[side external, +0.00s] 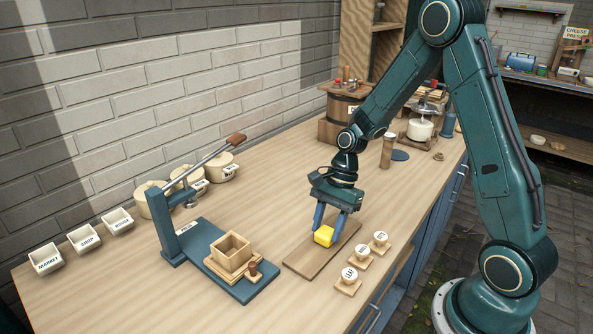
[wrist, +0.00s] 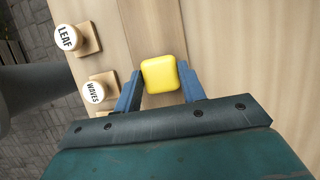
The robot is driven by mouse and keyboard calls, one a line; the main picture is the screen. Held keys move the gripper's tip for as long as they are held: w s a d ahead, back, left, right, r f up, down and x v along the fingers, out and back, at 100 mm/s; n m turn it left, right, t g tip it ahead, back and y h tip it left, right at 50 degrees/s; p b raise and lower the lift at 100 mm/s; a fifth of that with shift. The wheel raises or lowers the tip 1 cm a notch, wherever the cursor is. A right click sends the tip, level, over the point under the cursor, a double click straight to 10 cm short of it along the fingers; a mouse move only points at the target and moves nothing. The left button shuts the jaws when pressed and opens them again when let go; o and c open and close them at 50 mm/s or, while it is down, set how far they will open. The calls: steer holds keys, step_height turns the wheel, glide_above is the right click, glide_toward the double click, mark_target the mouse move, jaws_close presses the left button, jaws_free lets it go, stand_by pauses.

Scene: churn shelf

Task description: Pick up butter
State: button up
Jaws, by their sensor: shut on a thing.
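The butter (side external: 323,235) is a small yellow block with rounded edges. In the side view it is at the tips of my gripper (side external: 331,225), over a flat brown wooden board (side external: 308,262). In the wrist view the butter (wrist: 160,74) sits between the blue fingers of my gripper (wrist: 160,90), which are shut on it. I cannot tell whether the butter touches the board or is just above it.
Stamps marked with words, such as LEAF (wrist: 67,37) and WAVES (wrist: 96,92), stand beside the board near the bench's front edge. A blue lever press (side external: 190,235) with a wooden box mould (side external: 232,252) stands left. Small labelled trays (side external: 82,237) and lidded pots (side external: 152,199) line the wall.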

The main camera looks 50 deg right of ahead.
mark_target(326, 230)
steer(key=shift+r, duration=0.2)
step_height(326, 230, up, 20)
steer(key=shift+f, duration=0.2)
stand_by(0.6)
steer(key=shift+w+a, duration=0.1)
stand_by(0.5)
steer(key=w+a+f, duration=0.4)
steer(key=w+a, duration=0.1)
steer(key=a, duration=0.4)
steer(key=w+a+f, duration=0.4)
steer(key=w+a, duration=0.2)
steer(key=a, duration=0.3)
steer(key=shift+w+a+f, duration=0.2)
steer(key=shift+a+f, duration=0.05)
steer(key=shift+a, duration=0.1)
steer(key=shift+f, duration=0.2)
steer(key=shift+f, duration=2.1)
steer(key=shift+f, duration=1.05)
